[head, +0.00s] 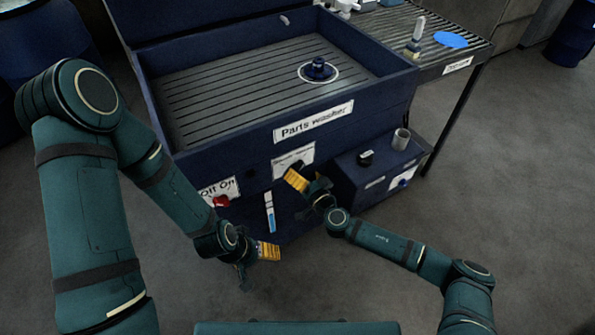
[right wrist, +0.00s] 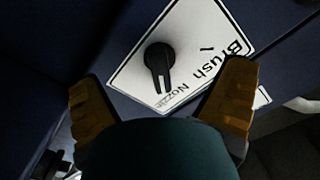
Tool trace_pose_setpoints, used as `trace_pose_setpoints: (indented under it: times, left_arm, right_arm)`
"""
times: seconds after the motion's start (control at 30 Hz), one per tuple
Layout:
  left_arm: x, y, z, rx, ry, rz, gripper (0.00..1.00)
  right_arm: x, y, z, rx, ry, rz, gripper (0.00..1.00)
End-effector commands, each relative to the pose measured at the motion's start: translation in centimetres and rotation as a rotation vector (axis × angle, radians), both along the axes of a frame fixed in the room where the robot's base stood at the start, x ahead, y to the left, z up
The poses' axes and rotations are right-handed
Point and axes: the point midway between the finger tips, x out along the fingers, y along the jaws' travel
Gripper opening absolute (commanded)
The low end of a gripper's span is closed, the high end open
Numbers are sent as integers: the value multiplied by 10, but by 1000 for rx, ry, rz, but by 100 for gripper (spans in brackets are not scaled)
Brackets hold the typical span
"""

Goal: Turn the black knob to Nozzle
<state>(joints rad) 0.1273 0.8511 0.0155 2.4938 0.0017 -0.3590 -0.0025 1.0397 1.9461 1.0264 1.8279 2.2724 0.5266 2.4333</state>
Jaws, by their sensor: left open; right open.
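The black knob (right wrist: 158,62) sits on a white label plate (right wrist: 190,28) marked Brush and Nozzle in the right wrist view. Its long bar points down in that view, its lower end close to the word Nozzle; the exact pointer mark is too small to tell. My right gripper (right wrist: 163,78) is open, one yellow finger on each side of the knob, apart from it. In the head view the right gripper (head: 305,186) is just in front of the plate (head: 293,158) and partly hides the knob. My left gripper (head: 258,254) is open and empty, low at the washer's front.
The blue parts washer (head: 385,82) carries a red Off/On switch (head: 221,201) left of the plate. Open floor lies at the right.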

Motion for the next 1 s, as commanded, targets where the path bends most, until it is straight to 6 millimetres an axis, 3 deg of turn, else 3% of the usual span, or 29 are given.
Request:
trace_pose_setpoints:
  times: [0.5,1.0]
  left_arm:
    - [0,0,9,0,0,0,71]
    - [0,0,9,0,0,0,71]
  right_arm:
    - [-55,-32,0,0,0,-1,96]
    - [-58,-34,0,0,0,0,96]
